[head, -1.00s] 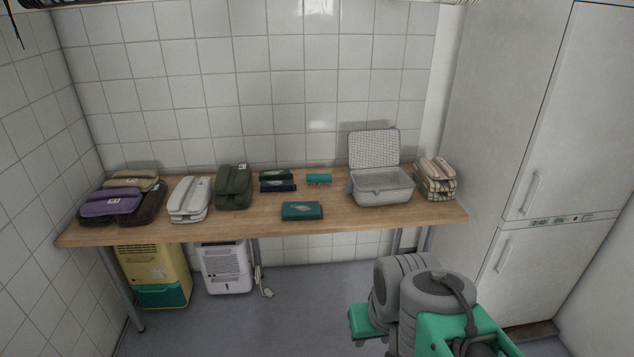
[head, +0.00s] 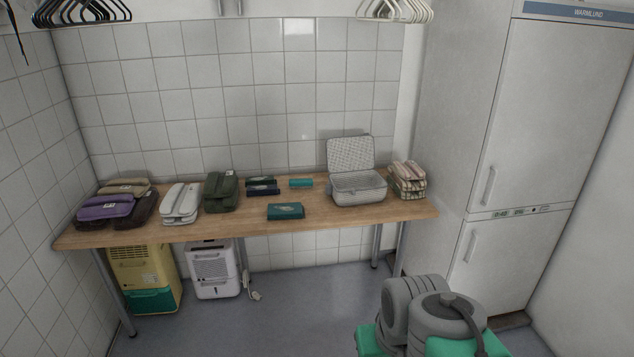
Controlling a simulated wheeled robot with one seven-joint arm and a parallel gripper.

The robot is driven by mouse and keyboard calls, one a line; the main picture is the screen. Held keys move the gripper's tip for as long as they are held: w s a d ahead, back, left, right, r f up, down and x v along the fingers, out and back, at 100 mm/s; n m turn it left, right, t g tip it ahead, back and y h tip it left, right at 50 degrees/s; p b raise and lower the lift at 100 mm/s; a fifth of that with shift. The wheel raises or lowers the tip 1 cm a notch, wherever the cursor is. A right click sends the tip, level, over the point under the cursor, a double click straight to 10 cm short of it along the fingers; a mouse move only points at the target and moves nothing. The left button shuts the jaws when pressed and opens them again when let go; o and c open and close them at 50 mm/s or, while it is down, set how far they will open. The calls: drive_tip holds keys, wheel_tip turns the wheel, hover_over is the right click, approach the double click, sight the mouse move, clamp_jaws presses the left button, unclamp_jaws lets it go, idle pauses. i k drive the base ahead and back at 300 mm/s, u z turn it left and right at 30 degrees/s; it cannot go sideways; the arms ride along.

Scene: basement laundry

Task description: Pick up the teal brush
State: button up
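A small teal brush (head: 301,183) lies on the wooden table (head: 240,230), toward the back and left of the open basket. At this size I see it only as a small teal block, and its bristles cannot be made out. A larger dark teal box (head: 286,211) lies in front of it, near the table's front edge. My grey and green arm shows at the bottom right, well in front of the table. My gripper is not in view.
An open white basket (head: 358,190) stands right of the brush, with striped pouches (head: 408,178) beyond it. Dark boxes (head: 262,187) lie left of it. Several pouches (head: 105,207) fill the left end. A fridge (head: 520,150) stands right. The floor (head: 310,300) before the table is clear.

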sight(299, 182)
drive_tip(key=z, duration=0.3)
drive_tip(key=i, duration=1.9)
drive_tip(key=u, duration=0.3)
drive_tip(key=i, duration=1.05)
drive_tip(key=u, duration=1.6)
drive_tip(key=i, duration=0.75)
drive_tip(key=u, duration=0.65)
